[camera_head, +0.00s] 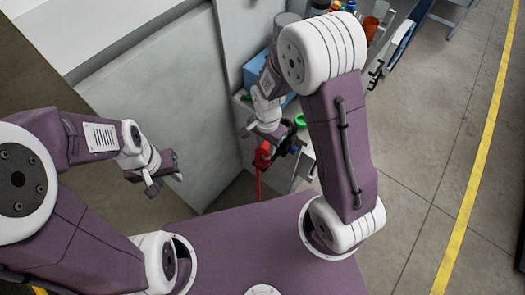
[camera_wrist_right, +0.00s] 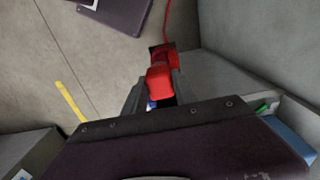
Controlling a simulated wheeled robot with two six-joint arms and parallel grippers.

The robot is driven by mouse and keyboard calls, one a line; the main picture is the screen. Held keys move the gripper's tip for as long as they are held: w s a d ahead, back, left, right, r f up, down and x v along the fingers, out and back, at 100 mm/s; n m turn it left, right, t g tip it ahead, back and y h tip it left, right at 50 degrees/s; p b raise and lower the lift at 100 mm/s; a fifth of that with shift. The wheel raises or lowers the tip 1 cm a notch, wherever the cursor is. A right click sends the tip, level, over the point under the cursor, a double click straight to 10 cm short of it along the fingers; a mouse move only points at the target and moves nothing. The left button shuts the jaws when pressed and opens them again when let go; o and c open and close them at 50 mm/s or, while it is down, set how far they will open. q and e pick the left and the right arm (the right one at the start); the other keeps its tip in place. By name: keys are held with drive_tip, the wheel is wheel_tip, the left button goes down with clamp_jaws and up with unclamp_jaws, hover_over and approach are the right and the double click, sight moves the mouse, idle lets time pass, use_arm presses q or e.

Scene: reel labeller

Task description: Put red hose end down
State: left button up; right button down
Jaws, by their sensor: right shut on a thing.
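The red hose end (camera_head: 263,153) hangs below my right gripper (camera_head: 272,148) in the head view, with a thin red hose running down from it. In the right wrist view the red hose end (camera_wrist_right: 160,82) sits between the two fingers of my right gripper (camera_wrist_right: 153,92), which is shut on it. The red hose (camera_wrist_right: 167,22) leads away toward the top of that view. My left gripper (camera_head: 163,180) is at the left in the head view, away from the hose. Its fingers look apart with nothing between them.
A grey cabinet wall (camera_head: 165,100) stands behind the grippers. A cart or bench with a blue box (camera_head: 257,68), a green ring (camera_head: 300,120) and several bottles is at the back right. Open concrete floor (camera_head: 430,130) with a yellow line (camera_head: 478,160) lies to the right.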

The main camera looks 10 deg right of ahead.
sight(263, 152)
drive_tip(key=shift+w+a+f, duration=0.4)
drive_tip(key=shift+a+f, duration=0.05)
drive_tip(key=shift+a, duration=0.15)
drive_tip(key=shift+s+f, duration=0.1)
wheel_tip(263, 152, down, 4)
drive_tip(key=shift+r, duration=0.2)
drive_tip(key=shift+f, duration=0.25)
drive_tip(key=c, duration=1.2)
unclamp_jaws()
drive_tip(key=shift+c, duration=0.2)
drive_tip(key=shift+o, duration=1.1)
